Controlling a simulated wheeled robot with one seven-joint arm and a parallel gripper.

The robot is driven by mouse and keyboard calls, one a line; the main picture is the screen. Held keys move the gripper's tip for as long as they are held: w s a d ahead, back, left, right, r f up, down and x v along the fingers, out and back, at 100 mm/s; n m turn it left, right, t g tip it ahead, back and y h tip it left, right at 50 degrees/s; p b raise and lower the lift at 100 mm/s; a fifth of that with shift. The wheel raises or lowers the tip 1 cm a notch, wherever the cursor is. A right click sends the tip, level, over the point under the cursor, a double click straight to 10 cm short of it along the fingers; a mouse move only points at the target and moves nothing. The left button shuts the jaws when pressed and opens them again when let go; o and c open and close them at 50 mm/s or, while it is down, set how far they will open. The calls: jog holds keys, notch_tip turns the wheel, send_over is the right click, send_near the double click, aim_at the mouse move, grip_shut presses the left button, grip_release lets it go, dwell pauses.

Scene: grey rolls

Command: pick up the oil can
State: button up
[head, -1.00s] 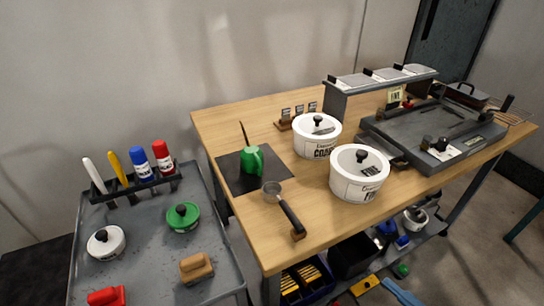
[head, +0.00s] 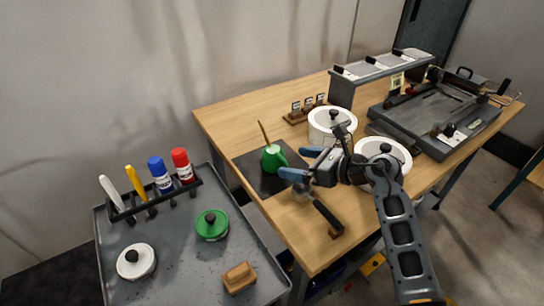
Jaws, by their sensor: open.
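The green oil can (head: 271,160) with a long thin spout stands upright on a dark square mat (head: 251,168) on the wooden table. Its handle faces right. My gripper (head: 288,163) is to the right of the can in the head view, with its blue-tipped fingers apart and pointing left towards it. The gripper looks empty. The exact gap in depth between fingers and can cannot be told.
A black-handled scoop (head: 327,214) lies near the table's front edge. The table's back left (head: 240,115) is clear.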

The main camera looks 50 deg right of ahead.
aim_at(278, 159)
jog(key=shift+d+f+g, duration=0.3)
jog(key=shift+d+f, duration=0.1)
jog(key=shift+d, duration=0.25)
jog(key=shift+w+d+f+n, duration=0.15)
jog(key=shift+w+f+n, duration=0.05)
jog(key=shift+n, duration=0.1)
jog(key=x, duration=0.7)
jog(key=shift+w+a+r+p, duration=0.15)
jog(key=shift+w+a+p, duration=0.05)
jog(key=shift+p, duration=0.2)
jog(key=shift+c, duration=0.2)
jog(key=c, duration=1)
jog(key=shift+r, duration=0.1)
